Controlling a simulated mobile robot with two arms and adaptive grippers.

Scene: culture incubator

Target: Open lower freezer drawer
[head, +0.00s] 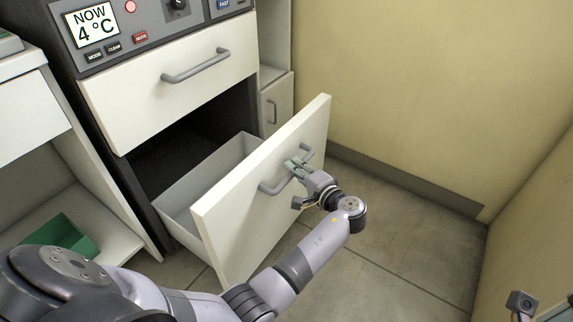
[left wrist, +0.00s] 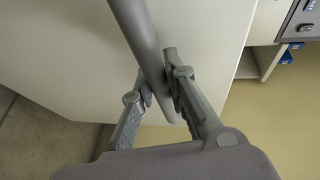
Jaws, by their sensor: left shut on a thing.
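The lower freezer drawer (head: 268,195) has a white front and a grey inner bin (head: 213,172), and it stands pulled well out of the dark cabinet. Its grey bar handle (head: 270,187) is on the front; the handle also crosses the left wrist view (left wrist: 138,35) from the top. My left gripper (head: 298,168) is shut on the handle, with its fingers on both sides of the bar. It hides the middle of the handle in the head view. The bin looks empty where I see into it. At the bottom right corner a small part of my right arm (head: 522,303) shows; its fingers are out of view.
The upper drawer (head: 165,85) is closed, below a panel reading 4 °C (head: 92,25). A white shelf unit with a green bin (head: 66,236) stands at left. Yellow walls (head: 410,90) bound the right and back. Grey floor (head: 400,240) in front of the drawer is clear.

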